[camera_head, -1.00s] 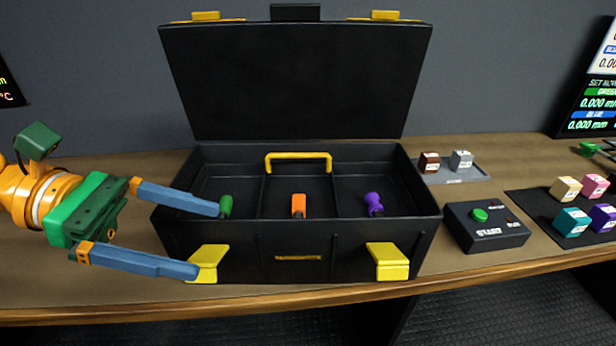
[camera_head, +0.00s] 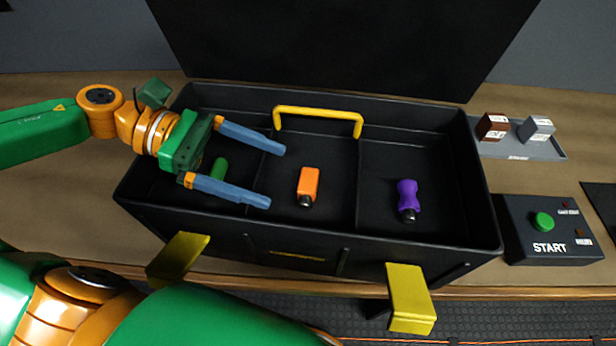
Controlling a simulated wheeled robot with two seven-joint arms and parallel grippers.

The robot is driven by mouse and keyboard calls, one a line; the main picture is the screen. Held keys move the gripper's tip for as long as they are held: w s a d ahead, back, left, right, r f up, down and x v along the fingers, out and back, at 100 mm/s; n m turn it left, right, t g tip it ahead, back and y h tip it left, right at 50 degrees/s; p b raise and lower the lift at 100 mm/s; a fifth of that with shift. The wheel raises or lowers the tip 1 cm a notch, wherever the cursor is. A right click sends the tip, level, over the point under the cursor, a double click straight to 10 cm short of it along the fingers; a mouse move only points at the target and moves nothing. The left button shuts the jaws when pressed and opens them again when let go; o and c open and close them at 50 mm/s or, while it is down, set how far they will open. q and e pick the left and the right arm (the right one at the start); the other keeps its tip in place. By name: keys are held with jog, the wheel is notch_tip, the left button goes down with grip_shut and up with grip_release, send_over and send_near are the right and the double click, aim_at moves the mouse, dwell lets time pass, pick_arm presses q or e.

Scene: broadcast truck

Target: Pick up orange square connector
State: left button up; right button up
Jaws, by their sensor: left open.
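The orange square connector (camera_head: 308,184) lies in the middle compartment of the open black toolbox (camera_head: 300,246), its dark end toward the front. My left gripper (camera_head: 277,176) is open and empty. Its two blue fingers reach over the left part of the box, and their tips point right, toward the orange connector, with a gap between. A green connector (camera_head: 219,168) in the left compartment shows between the fingers, partly hidden. A purple round connector (camera_head: 408,197) lies in the right compartment. My right gripper does not show.
A yellow handle (camera_head: 318,112) rises at the back of the middle compartment. Dividers separate the compartments. The raised lid (camera_head: 340,40) stands behind. Right of the box are a START button box (camera_head: 548,230) and a tray (camera_head: 520,150) with brown and grey blocks.

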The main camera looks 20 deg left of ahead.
aim_at(302, 184)
pick_arm(q)
jog(key=x, duration=0.3)
jog(key=shift+d+f+b, duration=0.15)
jog(key=shift+b, duration=0.15)
jog(key=shift+d+f+b, duration=0.25)
jog(key=shift+d+b, duration=0.2)
jog(key=shift+d, duration=0.05)
jog(key=shift+w+d, duration=0.25)
jog(key=shift+d, duration=0.2)
jog(key=c, duration=1.2)
jog(key=shift+r, duration=0.15)
jog(key=shift+c, duration=0.2)
